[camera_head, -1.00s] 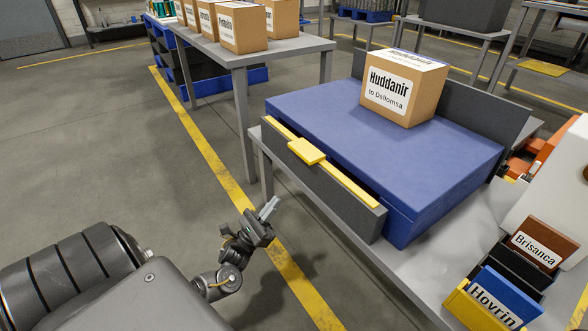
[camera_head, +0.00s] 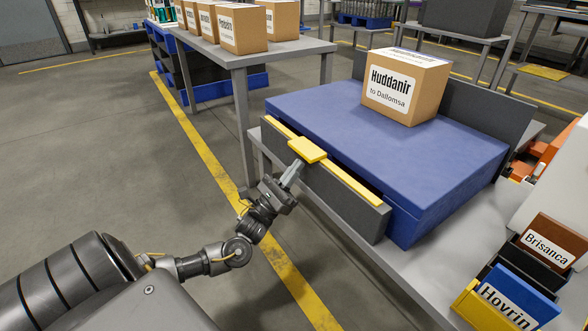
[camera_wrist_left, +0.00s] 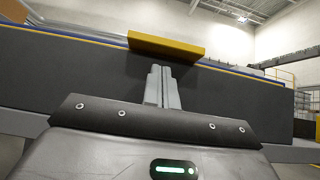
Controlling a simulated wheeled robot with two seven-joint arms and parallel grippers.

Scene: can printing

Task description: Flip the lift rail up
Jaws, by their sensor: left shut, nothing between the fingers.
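The lift rail is a dark grey panel (camera_head: 330,187) with a yellow top strip, along the front of the blue platform (camera_head: 400,145). It hangs low, with its top edge near the platform's surface. A yellow tab (camera_head: 307,149) juts from its top edge; the tab also shows in the left wrist view (camera_wrist_left: 166,46). My left gripper (camera_head: 292,173) is shut and empty, its fingertips just below the tab. In the left wrist view the shut fingers (camera_wrist_left: 160,82) point up under the tab; I cannot tell whether they touch it. My right gripper is not in view.
A cardboard box (camera_head: 404,86) labelled Huddanir stands on the platform in front of a raised grey back panel (camera_head: 482,105). Labelled bins (camera_head: 500,300) sit on the grey table at lower right. Another table with boxes (camera_head: 243,27) stands behind. Open floor lies left.

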